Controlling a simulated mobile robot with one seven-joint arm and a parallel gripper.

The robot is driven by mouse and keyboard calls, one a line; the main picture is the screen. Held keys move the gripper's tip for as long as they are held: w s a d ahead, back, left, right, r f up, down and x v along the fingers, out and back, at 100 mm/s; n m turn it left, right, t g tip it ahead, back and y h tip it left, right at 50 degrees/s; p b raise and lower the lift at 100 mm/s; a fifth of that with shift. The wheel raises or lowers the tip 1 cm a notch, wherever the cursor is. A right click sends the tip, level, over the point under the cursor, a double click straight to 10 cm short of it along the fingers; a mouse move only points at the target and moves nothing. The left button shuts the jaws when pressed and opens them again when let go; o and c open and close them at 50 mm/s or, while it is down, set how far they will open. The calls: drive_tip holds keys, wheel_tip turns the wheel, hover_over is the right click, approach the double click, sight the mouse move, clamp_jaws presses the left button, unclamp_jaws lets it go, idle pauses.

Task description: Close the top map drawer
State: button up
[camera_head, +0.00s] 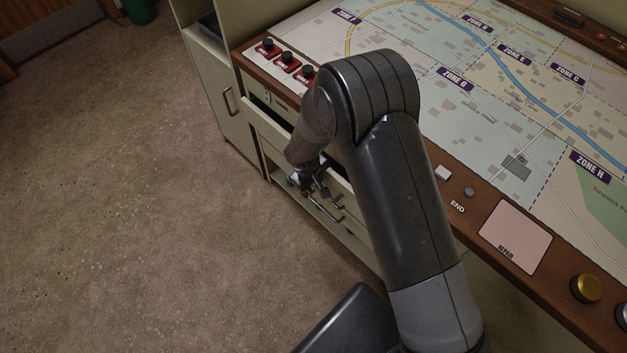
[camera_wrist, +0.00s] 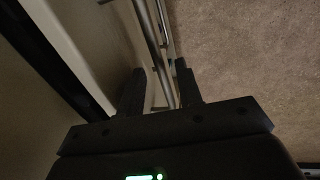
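The top map drawer (camera_head: 268,133) is a cream drawer under the left end of the console. It stands partly open, with a dark gap behind its front edge in the head view. My gripper (camera_head: 312,188) is low at the drawer front, and my arm hides the drawer's right part. In the wrist view my gripper's two dark fingers (camera_wrist: 160,88) are apart. A metal handle bar (camera_wrist: 150,38) runs between or just beyond them beside the cream drawer front (camera_wrist: 100,35). I cannot tell whether the fingers touch the bar.
A cream cabinet (camera_head: 222,95) with a handle stands left of the drawer. The brown floor (camera_head: 130,200) in front and to the left is clear.

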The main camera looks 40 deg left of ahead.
wheel_tip(320, 180, up, 11)
drive_tip(key=s, duration=0.2)
drive_tip(key=shift+f, duration=0.2)
idle(0.4)
